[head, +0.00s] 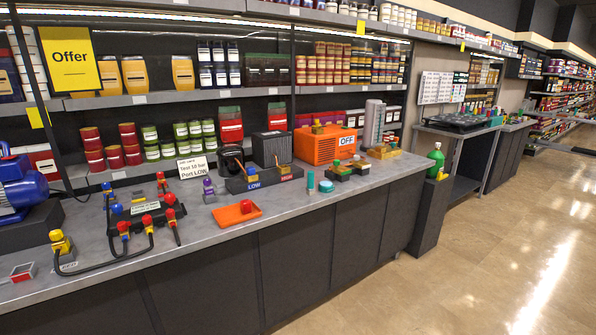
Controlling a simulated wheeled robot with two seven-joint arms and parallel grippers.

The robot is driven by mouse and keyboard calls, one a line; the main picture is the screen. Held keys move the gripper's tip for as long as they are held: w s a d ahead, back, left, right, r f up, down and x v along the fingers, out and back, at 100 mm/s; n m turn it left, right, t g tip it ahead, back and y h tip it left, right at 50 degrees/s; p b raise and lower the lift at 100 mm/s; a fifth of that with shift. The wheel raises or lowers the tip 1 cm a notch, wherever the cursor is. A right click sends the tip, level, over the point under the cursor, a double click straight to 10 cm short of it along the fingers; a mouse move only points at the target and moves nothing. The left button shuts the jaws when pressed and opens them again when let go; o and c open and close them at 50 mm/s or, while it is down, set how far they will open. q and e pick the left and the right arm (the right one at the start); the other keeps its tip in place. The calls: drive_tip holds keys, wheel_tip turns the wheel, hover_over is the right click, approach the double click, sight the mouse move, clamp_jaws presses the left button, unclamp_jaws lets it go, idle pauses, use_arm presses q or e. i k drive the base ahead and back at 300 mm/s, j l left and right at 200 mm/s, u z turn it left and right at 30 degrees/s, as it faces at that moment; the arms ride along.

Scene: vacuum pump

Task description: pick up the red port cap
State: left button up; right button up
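A small red cap-like piece (246,206) sits in a shallow orange tray (222,216) on the grey counter, near its front edge. Left of the tray is a dark manifold block (125,216) with hoses and several red and blue knobs or caps; one red piece (170,199) stands at its right end. I cannot tell from this distance which red piece is the port cap.
A blue pump (22,190) stands at the counter's left end. A sign reading "Port LOW" (192,167) stands behind the manifold. A dark block labelled LOW (262,180) and an orange machine marked OFF (325,146) stand further right. The front strip right of the tray is mostly clear.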

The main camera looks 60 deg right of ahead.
sight(246, 206)
drive_tip(key=z, duration=2)
drive_tip(key=i+u, duration=0.1)
drive_tip(key=i, duration=0.2)
